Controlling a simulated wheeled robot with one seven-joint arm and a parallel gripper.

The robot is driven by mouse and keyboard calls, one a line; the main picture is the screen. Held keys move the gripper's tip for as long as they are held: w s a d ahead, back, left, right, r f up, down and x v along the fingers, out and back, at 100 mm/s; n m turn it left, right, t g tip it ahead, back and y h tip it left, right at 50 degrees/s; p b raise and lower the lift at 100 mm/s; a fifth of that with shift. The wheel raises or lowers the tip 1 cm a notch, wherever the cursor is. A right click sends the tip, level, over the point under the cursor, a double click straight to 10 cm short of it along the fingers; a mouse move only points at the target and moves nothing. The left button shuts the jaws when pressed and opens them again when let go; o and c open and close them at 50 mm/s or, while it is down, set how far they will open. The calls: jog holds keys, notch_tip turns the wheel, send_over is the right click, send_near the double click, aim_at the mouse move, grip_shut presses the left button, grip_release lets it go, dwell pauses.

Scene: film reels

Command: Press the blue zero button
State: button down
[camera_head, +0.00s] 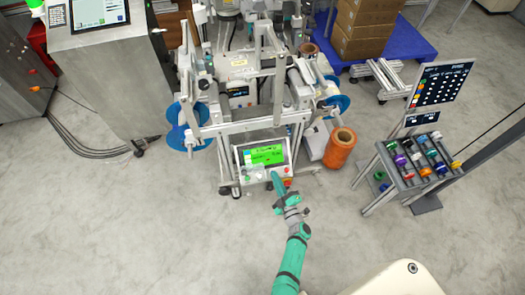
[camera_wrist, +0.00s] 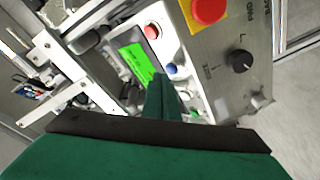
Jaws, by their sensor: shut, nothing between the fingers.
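The blue button (camera_wrist: 171,69) is a small round cap on the pale control panel in the wrist view, between a red button and the tip of my fingers. My gripper (camera_wrist: 158,80) is shut and empty, its green fingers together and pointing at the panel close beside the blue button. I cannot tell whether the fingertips touch the panel. In the head view my gripper (camera_head: 275,175) is at the lower right of the control box (camera_head: 243,176) with a green screen (camera_head: 266,156). The blue button is too small to make out there.
A red button (camera_wrist: 152,31), a red emergency stop (camera_wrist: 209,10) on yellow and a black knob (camera_wrist: 240,60) are near my fingers. The reel machine's frame (camera_head: 255,127) rises behind the box. An orange roll (camera_head: 340,150) stands to the right. The floor in front is clear.

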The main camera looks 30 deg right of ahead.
jog(key=s+a+r, duration=0.1)
jog(key=s+r, duration=0.3)
jog(key=shift+a+r, duration=0.15)
dwell(0.6)
jog(key=shift+s, duration=0.1)
dwell(0.4)
